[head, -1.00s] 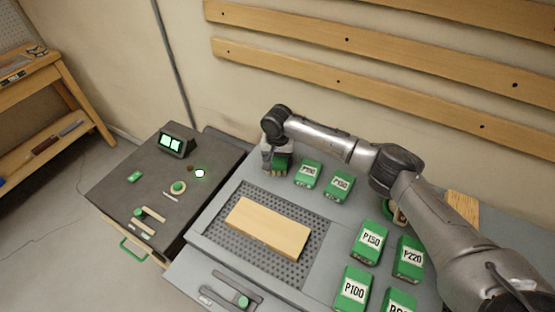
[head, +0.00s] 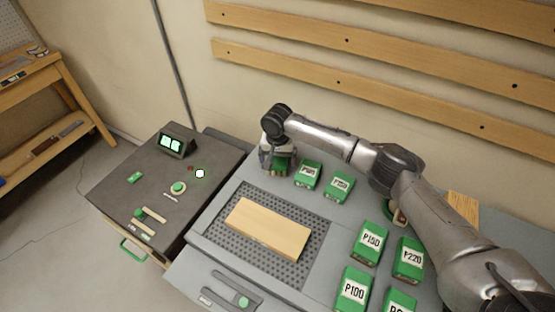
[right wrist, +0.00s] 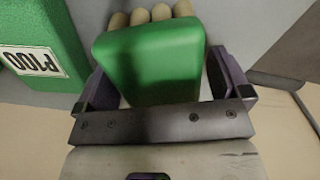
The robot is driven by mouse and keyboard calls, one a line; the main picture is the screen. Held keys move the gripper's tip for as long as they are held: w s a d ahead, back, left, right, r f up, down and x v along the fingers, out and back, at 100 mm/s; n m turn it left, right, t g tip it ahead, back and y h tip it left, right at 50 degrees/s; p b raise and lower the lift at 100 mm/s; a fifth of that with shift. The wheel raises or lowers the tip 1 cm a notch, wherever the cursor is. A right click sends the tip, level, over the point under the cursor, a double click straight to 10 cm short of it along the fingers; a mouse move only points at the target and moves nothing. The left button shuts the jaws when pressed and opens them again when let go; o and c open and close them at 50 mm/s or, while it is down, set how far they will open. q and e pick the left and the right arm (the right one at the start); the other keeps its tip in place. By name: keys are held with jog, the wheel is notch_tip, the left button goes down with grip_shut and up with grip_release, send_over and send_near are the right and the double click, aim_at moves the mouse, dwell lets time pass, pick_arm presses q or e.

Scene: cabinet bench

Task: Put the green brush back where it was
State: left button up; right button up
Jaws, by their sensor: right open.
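The green brush (right wrist: 150,62), a green block with several beige tufts (right wrist: 150,16) along its far edge, sits between the fingers of my right gripper in the right wrist view. My right gripper (right wrist: 165,85) is open, with one dark finger on each side of the brush. In the head view the right gripper (head: 277,165) is low at the back left of the grey bench, and the brush is mostly hidden under it. My left gripper is not in view.
Two green labelled blocks (head: 308,174) (head: 339,186) stand just right of the gripper. More labelled green blocks (head: 370,242) stand at the front right. A wooden board (head: 268,228) lies on a perforated plate (head: 236,205). A dark control cabinet (head: 120,185) stands left.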

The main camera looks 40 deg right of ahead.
notch_tip(320, 180, up, 12)
jog(key=shift+f+p, duration=0.15)
jog(key=shift+p, duration=1.05)
jog(key=shift+w, duration=0.1)
